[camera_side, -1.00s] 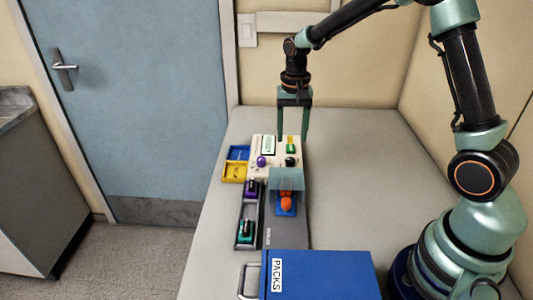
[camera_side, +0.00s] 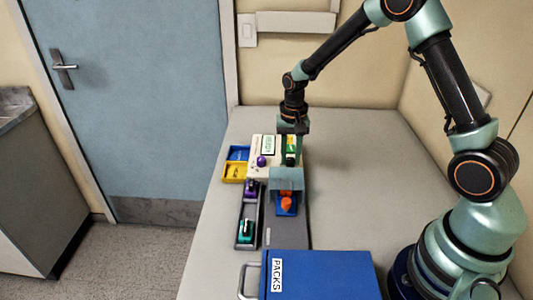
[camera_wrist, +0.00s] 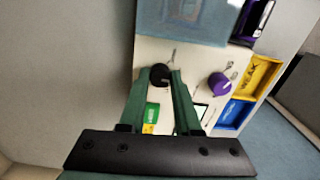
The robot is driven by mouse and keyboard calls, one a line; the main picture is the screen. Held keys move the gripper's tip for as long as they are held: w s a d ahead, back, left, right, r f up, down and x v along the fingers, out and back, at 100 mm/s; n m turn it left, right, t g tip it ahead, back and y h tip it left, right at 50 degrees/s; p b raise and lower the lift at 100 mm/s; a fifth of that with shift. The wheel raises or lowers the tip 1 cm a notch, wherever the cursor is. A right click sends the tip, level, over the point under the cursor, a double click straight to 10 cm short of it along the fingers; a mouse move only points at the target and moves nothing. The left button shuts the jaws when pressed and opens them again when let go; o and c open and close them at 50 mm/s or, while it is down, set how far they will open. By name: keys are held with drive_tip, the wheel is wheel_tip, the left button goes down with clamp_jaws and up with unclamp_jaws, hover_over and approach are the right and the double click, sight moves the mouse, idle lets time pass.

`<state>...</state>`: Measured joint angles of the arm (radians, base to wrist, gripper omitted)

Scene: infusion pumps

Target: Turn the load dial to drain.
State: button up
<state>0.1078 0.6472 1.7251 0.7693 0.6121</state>
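The pump's cream panel (camera_side: 257,170) carries a black dial (camera_wrist: 160,75) and a purple dial (camera_wrist: 220,83). I cannot read which one is the load dial, nor find the drain mark. My gripper (camera_wrist: 162,74) points down over the panel, with its two green fingers apart and their tips on either side of the black dial. I cannot tell whether they touch it. In the side view my gripper (camera_side: 291,160) hides the black dial. The purple dial (camera_side: 262,161) stands clear to the left.
A green-and-yellow label (camera_wrist: 150,118) and a screen (camera_side: 268,144) are on the panel. Blue (camera_side: 238,153) and yellow (camera_side: 234,171) trays lie left. A blue PACKS box (camera_side: 320,275) is at the front.

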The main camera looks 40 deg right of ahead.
sight(290, 159)
drive_tip(key=shift+n, duration=0.3)
clamp_jaws()
drive_tip(key=n, duration=1.1)
drive_tip(key=shift+r, duration=0.1)
drive_tip(key=shift+n, duration=0.3)
drive_tip(key=o, duration=1)
unclamp_jaws()
wheel_tip(290, 159, up, 12)
drive_tip(key=shift+r, duration=0.1)
